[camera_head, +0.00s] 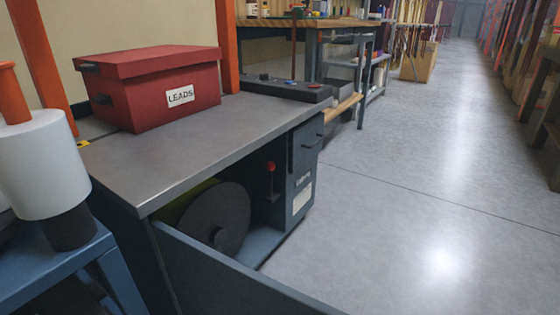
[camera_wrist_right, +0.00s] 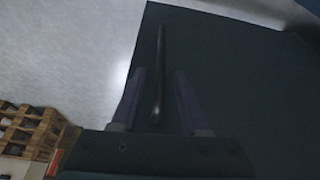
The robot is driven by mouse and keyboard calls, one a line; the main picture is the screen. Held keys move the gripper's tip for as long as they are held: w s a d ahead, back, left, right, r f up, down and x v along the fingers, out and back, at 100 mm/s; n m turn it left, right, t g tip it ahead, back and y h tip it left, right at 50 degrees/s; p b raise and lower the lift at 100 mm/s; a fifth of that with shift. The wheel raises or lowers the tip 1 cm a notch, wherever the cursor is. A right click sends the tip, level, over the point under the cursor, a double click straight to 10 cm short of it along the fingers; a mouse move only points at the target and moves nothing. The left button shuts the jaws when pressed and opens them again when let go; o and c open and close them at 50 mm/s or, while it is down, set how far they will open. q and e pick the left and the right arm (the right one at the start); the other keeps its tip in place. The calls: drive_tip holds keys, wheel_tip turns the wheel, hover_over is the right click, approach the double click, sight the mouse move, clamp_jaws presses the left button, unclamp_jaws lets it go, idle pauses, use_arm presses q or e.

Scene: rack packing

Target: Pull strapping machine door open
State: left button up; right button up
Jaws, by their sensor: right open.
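The strapping machine (camera_head: 215,133) has a grey steel top and a dark blue-grey body. Its door (camera_head: 235,277) stands swung out at the bottom of the head view, with the lower front open and a dark strap reel (camera_head: 217,218) visible inside. In the right wrist view a dark flat panel, apparently the door (camera_wrist_right: 235,85), carries a long dark bar handle (camera_wrist_right: 162,42). My right gripper (camera_wrist_right: 160,72) is open, with its fingers on either side of the handle; contact cannot be told. My left gripper is in neither view.
A red box labelled LEADS (camera_head: 150,90) sits on the machine top. Workbenches line the back. The floor (camera_head: 425,200) to the right is clear. Wooden pallets (camera_wrist_right: 32,130) show in the right wrist view.

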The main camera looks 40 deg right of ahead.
wheel_tip(320, 180, up, 18)
drive_tip(key=p, duration=1.6)
drive_tip(key=w+d+r+n+p, duration=0.1)
drive_tip(key=w+r+n+p, duration=0.15)
drive_tip(key=r+p, duration=0.65)
drive_tip(key=w+d+r+n+p, duration=0.1)
drive_tip(key=d+r+n+p, duration=0.2)
drive_tip(key=r, duration=1.1)
drive_tip(key=s+a+r+n+y+p, duration=0.1)
drive_tip(key=a+r+n+p, duration=0.25)
drive_tip(key=r, duration=0.35)
drive_tip(key=s+a+r+n+t+y+p, duration=0.1)
drive_tip(key=a+r+n+y+p, duration=0.2)
drive_tip(key=r, duration=0.4)
drive_tip(key=s+a+r+n+p, duration=0.1)
drive_tip(key=a+r+n+p, duration=0.15)
drive_tip(key=r+p, duration=0.35)
wheel_tip(320, 180, up, 38)
drive_tip(key=p, duration=3.5)
drive_tip(key=shift+a, duration=0.4)
